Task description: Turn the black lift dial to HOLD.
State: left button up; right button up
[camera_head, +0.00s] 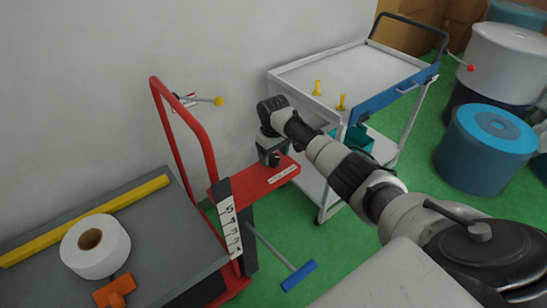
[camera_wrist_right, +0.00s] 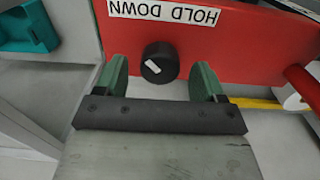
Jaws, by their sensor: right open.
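The black lift dial (camera_wrist_right: 160,56) sits on the red panel (camera_wrist_right: 245,45), with a short white mark left of its middle. A white label (camera_wrist_right: 163,13) beside it reads HOLD DOWN, upside down in the wrist view. I cannot tell which word the mark points to. My right gripper (camera_wrist_right: 161,68) is open, its green fingers on either side of the dial, with visible gaps. In the head view this gripper (camera_head: 272,152) is at the red panel (camera_head: 256,184) and hides most of the dial. My left gripper is not in view.
A red-framed lift table (camera_head: 150,240) at the left holds a white roll (camera_head: 95,247), a yellow bar (camera_head: 85,220) and an orange tool (camera_head: 114,291). A white cart (camera_head: 345,75) stands behind my arm. A blue-ended squeegee (camera_head: 299,275) lies on the green floor.

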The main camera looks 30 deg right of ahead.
jog(key=shift+f, duration=0.8)
jog(key=c, duration=0.9)
jog(key=shift+c, duration=0.2)
jog(key=shift+r, duration=0.1)
